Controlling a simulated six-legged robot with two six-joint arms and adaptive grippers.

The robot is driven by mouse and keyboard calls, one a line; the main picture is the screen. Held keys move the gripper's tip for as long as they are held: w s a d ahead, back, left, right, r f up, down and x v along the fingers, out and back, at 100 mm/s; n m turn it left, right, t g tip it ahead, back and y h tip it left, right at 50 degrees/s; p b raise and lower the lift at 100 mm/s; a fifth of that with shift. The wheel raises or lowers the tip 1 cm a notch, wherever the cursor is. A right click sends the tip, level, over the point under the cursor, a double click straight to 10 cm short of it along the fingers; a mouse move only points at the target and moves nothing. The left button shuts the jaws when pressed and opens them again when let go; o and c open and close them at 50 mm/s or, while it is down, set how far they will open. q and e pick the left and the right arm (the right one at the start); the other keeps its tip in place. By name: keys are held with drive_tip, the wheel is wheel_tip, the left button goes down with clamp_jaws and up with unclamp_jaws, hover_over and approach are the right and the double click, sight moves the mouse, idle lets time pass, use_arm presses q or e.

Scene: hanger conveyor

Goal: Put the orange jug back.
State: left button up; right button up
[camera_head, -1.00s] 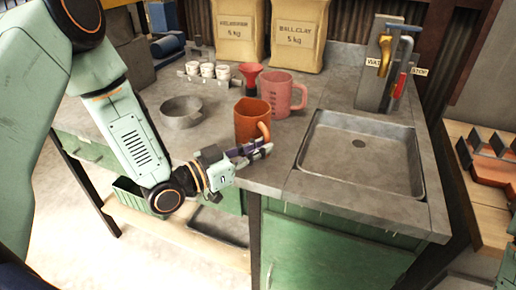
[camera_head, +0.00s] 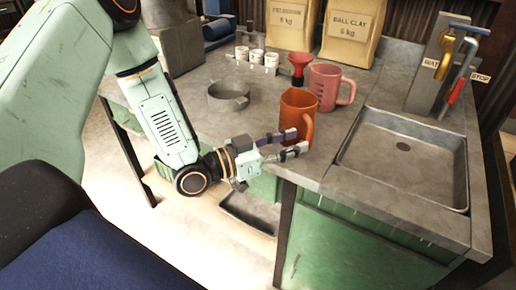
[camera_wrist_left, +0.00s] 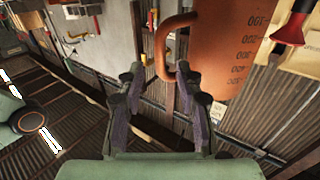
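The orange jug (camera_head: 294,112) stands upright on the grey counter, near its front edge and left of the sink. Its handle faces front right. My left gripper (camera_head: 294,142) is just in front of the jug, low by its handle, with its fingers apart. In the left wrist view the open fingers (camera_wrist_left: 161,85) point toward the jug (camera_wrist_left: 235,45), which shows printed marks. Its curved handle (camera_wrist_left: 167,48) is just past the fingertips, with no grip on it visible. My right gripper is in neither view.
A pink jug (camera_head: 325,82) and red funnel (camera_head: 299,62) stand behind the orange jug. A round metal dish (camera_head: 228,97) and small white cups (camera_head: 257,57) are to the left. The sink (camera_head: 403,185) and taps are right. Clay bags (camera_head: 348,40) stand at the back.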

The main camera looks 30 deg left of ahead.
use_arm(q)
drive_tip(key=shift+p+v, duration=2.15)
drive_tip(key=shift+v, duration=2.45)
drive_tip(key=s+d+f+n+g+y, duration=0.2)
drive_tip(key=s+d+f+g, duration=0.15)
drive_tip(key=f, duration=0.35)
drive_tip(key=s+d+f+n+g+y, duration=0.2)
drive_tip(key=s+f+g, duration=0.15)
drive_tip(key=f, duration=0.35)
drive_tip(key=s+a+f+n+g+y, duration=0.1)
drive_tip(key=s+a+f+g+y, duration=0.1)
drive_tip(key=s, duration=0.6)
drive_tip(key=s+a+f+n+g+y, duration=0.2)
drive_tip(key=s+f+g+y, duration=0.2)
drive_tip(key=s, duration=0.5)
drive_tip(key=shift+f+g+y, duration=0.3)
drive_tip(key=shift+f+g, duration=0.35)
drive_tip(key=shift+g, duration=0.15)
